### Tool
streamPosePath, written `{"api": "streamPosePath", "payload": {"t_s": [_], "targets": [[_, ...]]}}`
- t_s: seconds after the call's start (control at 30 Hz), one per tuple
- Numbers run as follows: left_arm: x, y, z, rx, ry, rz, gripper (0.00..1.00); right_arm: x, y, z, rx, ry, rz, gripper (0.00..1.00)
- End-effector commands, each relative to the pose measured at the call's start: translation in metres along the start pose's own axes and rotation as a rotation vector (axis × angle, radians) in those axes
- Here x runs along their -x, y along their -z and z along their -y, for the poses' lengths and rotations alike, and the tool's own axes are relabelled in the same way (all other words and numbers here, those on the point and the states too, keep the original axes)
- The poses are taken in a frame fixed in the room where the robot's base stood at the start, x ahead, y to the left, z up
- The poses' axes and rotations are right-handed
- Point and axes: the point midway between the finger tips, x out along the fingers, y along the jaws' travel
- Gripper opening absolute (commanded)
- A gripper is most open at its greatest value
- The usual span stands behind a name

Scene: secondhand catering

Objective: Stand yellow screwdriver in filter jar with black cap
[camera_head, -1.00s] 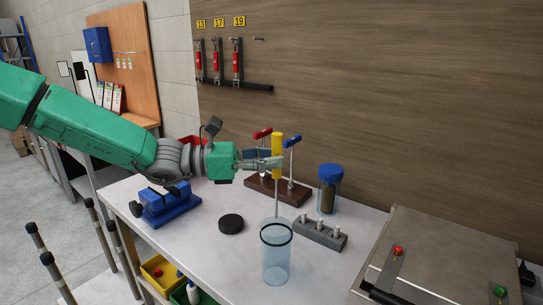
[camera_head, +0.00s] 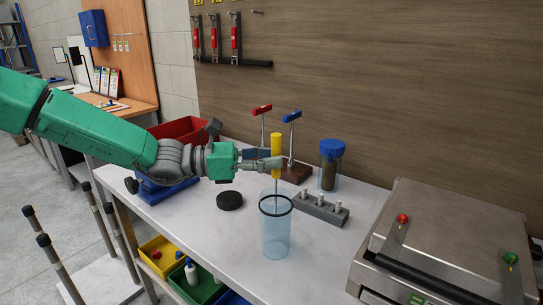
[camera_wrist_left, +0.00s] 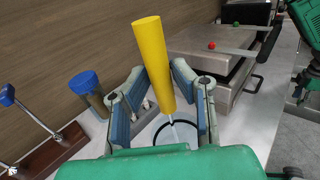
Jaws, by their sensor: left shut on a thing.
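My left gripper (camera_head: 277,159) is shut on the yellow handle of the screwdriver (camera_head: 276,141), which hangs upright, shaft down. The screwdriver also shows in the left wrist view (camera_wrist_left: 153,60), between the fingers. The clear bluish filter jar (camera_head: 276,235) stands open on the table just below, with a black ring at its rim. The shaft reaches down to the mouth of the jar; I cannot tell how far its tip is inside. The black cap (camera_head: 229,200) lies flat on the table, left of the jar. Part of my right arm (camera_wrist_left: 306,30) shows at the left wrist view's edge; its fingers are unclear.
A grey block with metal pegs (camera_head: 320,209) stands right behind the jar. A blue-lidded jar (camera_head: 329,168) and a wooden stand with T-handled tools (camera_head: 296,173) are behind. A steel grill (camera_head: 440,235) fills the right. A blue vise (camera_head: 165,193) is left.

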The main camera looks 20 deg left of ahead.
Motion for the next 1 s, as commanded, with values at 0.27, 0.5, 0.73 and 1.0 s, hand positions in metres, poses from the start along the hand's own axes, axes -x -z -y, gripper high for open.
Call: {"api": "streamPosePath", "payload": {"t_s": [0.27, 0.5, 0.73, 1.0], "targets": [[0.000, 0.004, 0.000, -0.001, 0.000, 0.001, 0.00, -0.003, 0.000, 0.000, 0.000, 0.000, 0.000, 0.40], [0.000, 0.004, 0.000, -0.001, 0.001, 0.000, 0.45, -0.003, 0.000, 0.000, 0.000, 0.000, 0.000, 0.40], [0.000, 0.004, 0.000, 0.000, 0.000, 0.000, 0.45, -0.003, 0.000, 0.000, 0.000, 0.000, 0.000, 0.40], [0.030, 0.004, -0.001, -0.001, -0.004, 0.003, 0.45, -0.002, -0.003, 0.000, 0.000, 0.000, -0.003, 0.40]]}}
